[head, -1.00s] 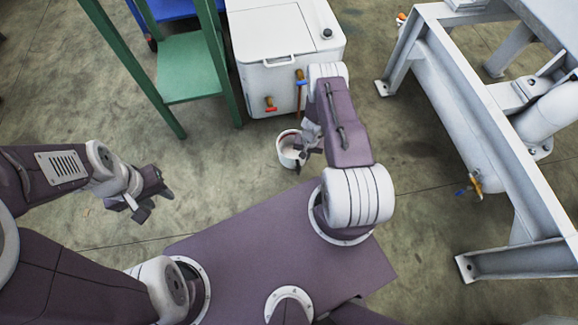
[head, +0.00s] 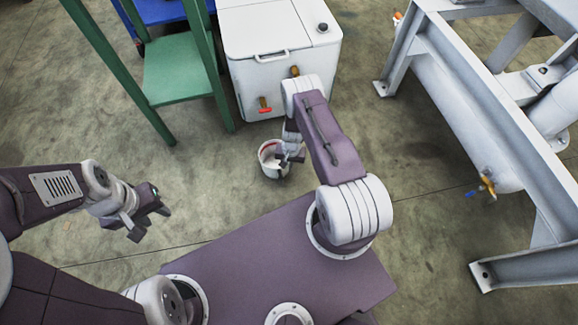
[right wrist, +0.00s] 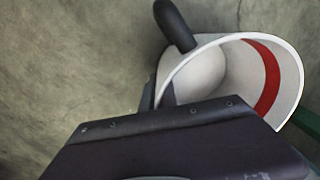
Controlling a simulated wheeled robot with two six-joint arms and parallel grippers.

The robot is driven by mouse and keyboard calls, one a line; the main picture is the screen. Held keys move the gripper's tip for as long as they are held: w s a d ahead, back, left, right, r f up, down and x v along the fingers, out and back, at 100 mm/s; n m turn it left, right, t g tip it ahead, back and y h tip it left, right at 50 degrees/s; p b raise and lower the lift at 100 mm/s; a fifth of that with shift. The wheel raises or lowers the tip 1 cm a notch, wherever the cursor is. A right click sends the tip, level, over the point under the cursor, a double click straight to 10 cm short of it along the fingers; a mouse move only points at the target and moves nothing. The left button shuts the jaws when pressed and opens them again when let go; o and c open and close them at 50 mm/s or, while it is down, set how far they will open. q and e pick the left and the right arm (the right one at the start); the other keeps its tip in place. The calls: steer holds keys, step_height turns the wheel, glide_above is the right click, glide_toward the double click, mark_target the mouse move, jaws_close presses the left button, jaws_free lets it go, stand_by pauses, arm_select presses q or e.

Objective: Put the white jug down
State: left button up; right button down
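The white jug (head: 267,150), with a red band, is just left of my right gripper (head: 290,158) in the head view. My right gripper is shut on the jug at its near right side; the exact grip is hidden. In the right wrist view the jug (right wrist: 205,78) lies beyond the dark gripper body, its wide mouth and red band showing. A dark rounded piece stands by its rim. I cannot tell whether its base touches the floor. My left gripper (head: 152,220) is open and empty, over the floor at left.
A white cooler-like box (head: 280,45) with a red-handled tap stands behind the jug. A green stand (head: 180,70) is at the back left. A grey metal frame (head: 470,130) fills the right. The concrete floor left of the jug is clear.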

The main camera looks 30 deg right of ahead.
steer(key=shift+f, duration=0.2)
steer(key=c, duration=1.7)
jaws_free()
steer(key=s+a+r+n+p, duration=0.15)
steer(key=r+p, duration=0.25)
steer(key=r, duration=1.3)
steer(key=a+r+n+p, duration=0.2)
steer(key=a+r+p, duration=0.15)
steer(key=r, duration=1.35)
steer(key=s+r+n, duration=0.1)
steer(key=s+r, duration=0.2)
steer(key=s+a+r+n, duration=0.1)
steer(key=s+r, duration=0.2)
steer(key=s, duration=0.1)
steer(key=s+a+r+n, duration=0.1)
steer(key=s+r, duration=0.3)
steer(key=shift+s+a+n+t, duration=0.2)
steer(key=shift+a+n+t, duration=0.05)
steer(key=shift+t, duration=0.15)
steer(key=shift+r, duration=0.1)
